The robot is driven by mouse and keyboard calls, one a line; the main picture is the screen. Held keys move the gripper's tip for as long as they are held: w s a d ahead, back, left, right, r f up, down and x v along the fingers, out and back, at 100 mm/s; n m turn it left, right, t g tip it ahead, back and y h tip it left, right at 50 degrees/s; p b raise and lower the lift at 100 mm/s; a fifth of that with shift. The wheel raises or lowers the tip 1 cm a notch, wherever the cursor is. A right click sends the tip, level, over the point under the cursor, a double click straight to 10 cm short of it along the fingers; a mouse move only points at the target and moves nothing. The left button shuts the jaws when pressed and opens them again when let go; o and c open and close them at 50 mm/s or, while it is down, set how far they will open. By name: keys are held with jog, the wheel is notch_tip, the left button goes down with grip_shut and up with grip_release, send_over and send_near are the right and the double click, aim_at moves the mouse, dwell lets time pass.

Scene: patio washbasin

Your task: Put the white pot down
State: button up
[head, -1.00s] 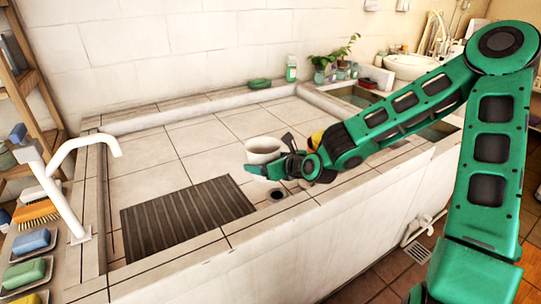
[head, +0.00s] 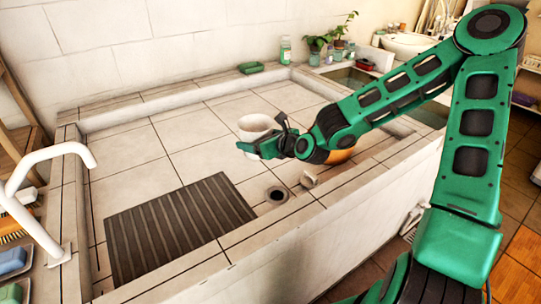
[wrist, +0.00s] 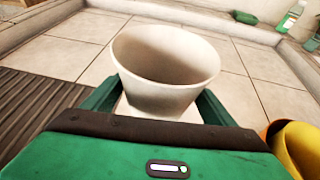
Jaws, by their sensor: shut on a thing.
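The white pot (head: 256,127) is upright in my gripper (head: 262,151), over the tiled floor of the basin. In the wrist view the white pot (wrist: 165,62) stands between the two green fingers (wrist: 160,108), and its empty inside shows. My gripper is shut on it. I cannot tell from the frames whether the pot's base touches the tiles, since the gripper hides it.
A dark ribbed mat (head: 178,225) lies left of the gripper. A drain hole (head: 277,195) and a small pale cup (head: 308,180) are in front. A yellow-orange object (wrist: 298,148) is close on the right. Tiles behind the pot are clear.

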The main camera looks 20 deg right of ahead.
jog(key=w+d+f, duration=0.4)
jog(key=w+d, duration=0.1)
jog(key=w+d+f, duration=0.2)
jog(key=w, duration=0.1)
jog(key=shift+w+d+f, duration=0.15)
jog(key=shift+d+f, duration=0.05)
jog(key=shift+f, duration=2)
jog(key=o, duration=1.2)
jog(key=shift+f, duration=0.1)
jog(key=v, duration=1)
jog(key=shift+s+d+f, duration=0.1)
jog(key=shift+s+f, duration=0.05)
jog(key=shift+s, duration=0.3)
